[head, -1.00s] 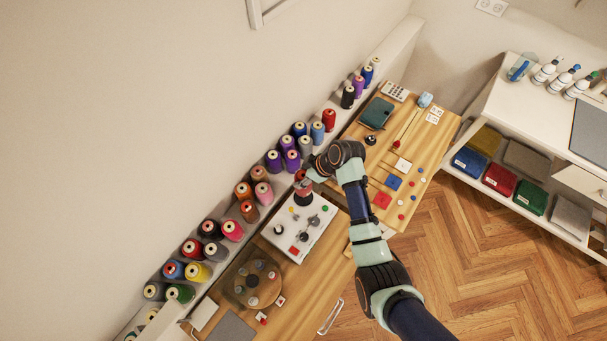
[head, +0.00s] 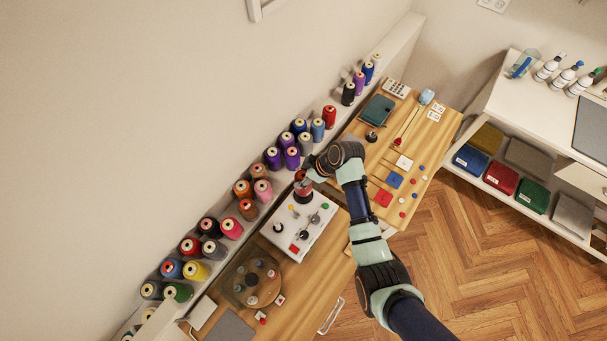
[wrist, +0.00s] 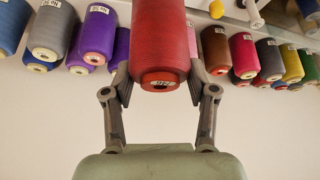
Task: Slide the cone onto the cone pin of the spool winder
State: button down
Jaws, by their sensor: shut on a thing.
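The red thread cone (head: 303,193) is at the back corner of the white spool winder (head: 288,238) in the head view. My gripper (head: 311,177) is at the cone's upper right, partly covering it. In the wrist view the cone (wrist: 160,45) sits between the two fingers of my gripper (wrist: 160,75), which are shut on its sides. The cone's label end faces the camera. The cone pin is hidden, and I cannot tell whether the cone is around it or above it.
Several coloured thread cones (head: 232,228) stand on the ledge along the wall, close behind the winder. A round turntable (head: 255,280) lies left of the winder. The wooden board (head: 420,150) at right carries small coloured pieces. Small knobs and posts stand on the winder's top.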

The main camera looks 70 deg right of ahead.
jog(key=shift+f+b, duration=1.7)
jog(key=shift+f, duration=0.7)
jog(key=shift+c, duration=1.2)
grip_release()
jog(key=shift+r, duration=0.1)
jog(key=v, duration=1.2)
